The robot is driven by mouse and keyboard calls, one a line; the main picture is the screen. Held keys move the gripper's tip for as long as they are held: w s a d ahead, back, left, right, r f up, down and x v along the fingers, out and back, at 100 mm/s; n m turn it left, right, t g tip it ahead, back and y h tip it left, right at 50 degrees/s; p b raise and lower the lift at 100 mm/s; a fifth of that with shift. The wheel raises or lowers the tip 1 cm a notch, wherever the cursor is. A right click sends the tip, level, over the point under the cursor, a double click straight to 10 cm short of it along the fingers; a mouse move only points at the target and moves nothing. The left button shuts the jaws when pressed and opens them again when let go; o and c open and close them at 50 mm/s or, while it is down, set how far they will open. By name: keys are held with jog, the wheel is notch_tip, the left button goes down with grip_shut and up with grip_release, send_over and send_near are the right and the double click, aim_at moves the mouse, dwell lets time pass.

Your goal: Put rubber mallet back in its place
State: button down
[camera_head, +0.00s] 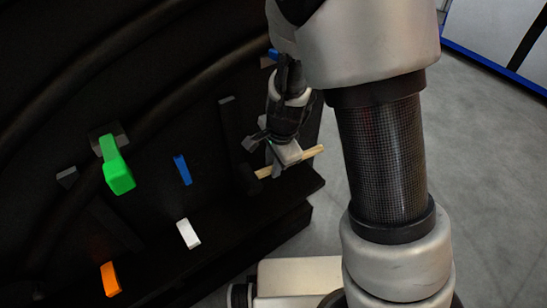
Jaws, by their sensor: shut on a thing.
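The rubber mallet shows in the head view as a pale wooden handle (314,152) slanting slightly up to the right. A dark block (246,179) at the handle's left end looks like its head, but it blends into the dark panel behind. My gripper (279,160) is shut around the middle of the handle, with handle showing on both sides. The mallet is in front of the dark panel's right end, above its lower ledge. I cannot tell whether its head touches the panel.
The dark panel (60,120) carries a green piece (118,175), a blue piece (182,170), a white piece (188,234) and an orange piece (110,279). A dark upright strip (228,125) stands left of my gripper. Grey floor (490,180) lies open at right.

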jog(key=shift+f, duration=0.1)
dwell(0.3)
jog(key=shift+f+b, duration=5.1)
jog(key=shift+f, duration=1.45)
jog(key=c, duration=1.5)
grip_release()
jog(key=shift+c, duration=0.2)
